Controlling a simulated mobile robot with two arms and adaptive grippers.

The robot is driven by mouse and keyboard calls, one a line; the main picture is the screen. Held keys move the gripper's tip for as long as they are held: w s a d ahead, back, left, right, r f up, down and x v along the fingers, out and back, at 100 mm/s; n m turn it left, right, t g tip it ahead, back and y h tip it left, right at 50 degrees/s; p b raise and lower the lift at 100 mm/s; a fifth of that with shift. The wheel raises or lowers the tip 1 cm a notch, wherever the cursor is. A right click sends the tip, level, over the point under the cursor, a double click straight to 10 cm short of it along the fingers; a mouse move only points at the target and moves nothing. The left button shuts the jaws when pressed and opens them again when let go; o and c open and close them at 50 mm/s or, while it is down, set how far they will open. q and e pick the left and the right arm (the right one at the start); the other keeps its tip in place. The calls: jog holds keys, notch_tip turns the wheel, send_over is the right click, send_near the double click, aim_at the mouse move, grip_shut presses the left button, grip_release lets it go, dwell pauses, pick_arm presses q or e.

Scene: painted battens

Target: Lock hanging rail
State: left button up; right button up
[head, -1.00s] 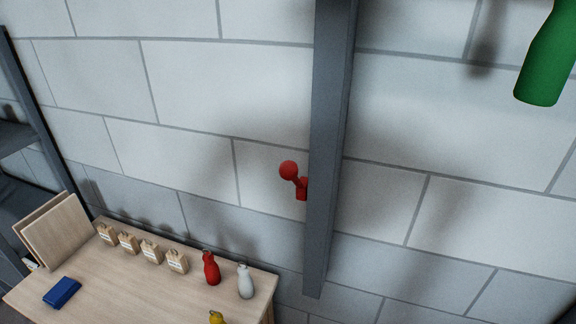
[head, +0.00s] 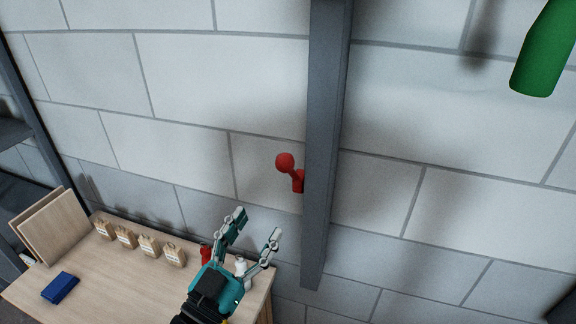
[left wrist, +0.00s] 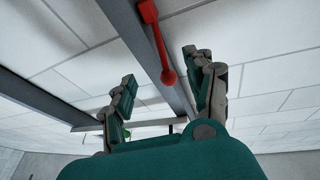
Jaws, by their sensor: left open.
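A red lever with a round ball knob (head: 285,161) is fixed to the side of a grey upright post (head: 325,150) against the wall. The lever tilts up and left from its red base. My left gripper (head: 258,224) is open and empty, below and left of the lever, fingers pointing up, apart from it. In the left wrist view the red lever (left wrist: 158,42) shows beyond the open fingers (left wrist: 160,68), its ball appearing between them. A pale crossbar (left wrist: 135,125) shows farther off there; I cannot tell whether it is the hanging rail. My right gripper is not in view.
A large green bottle-shaped object (head: 543,55) hangs at upper right. The wall between is clear.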

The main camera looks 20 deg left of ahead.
aim_at(288, 167)
pick_arm(q)
jog(key=shift+t, duration=0.4)
jog(key=x, duration=0.4)
jog(key=r+x, duration=0.1)
jog(key=x, duration=0.3)
jog(key=s+r+x, duration=0.1)
jog(key=x, duration=0.3)
jog(key=shift+w+d+r, duration=0.15)
jog(key=shift+w+r, duration=0.05)
jog(key=shift+w, duration=0.2)
grip_shut()
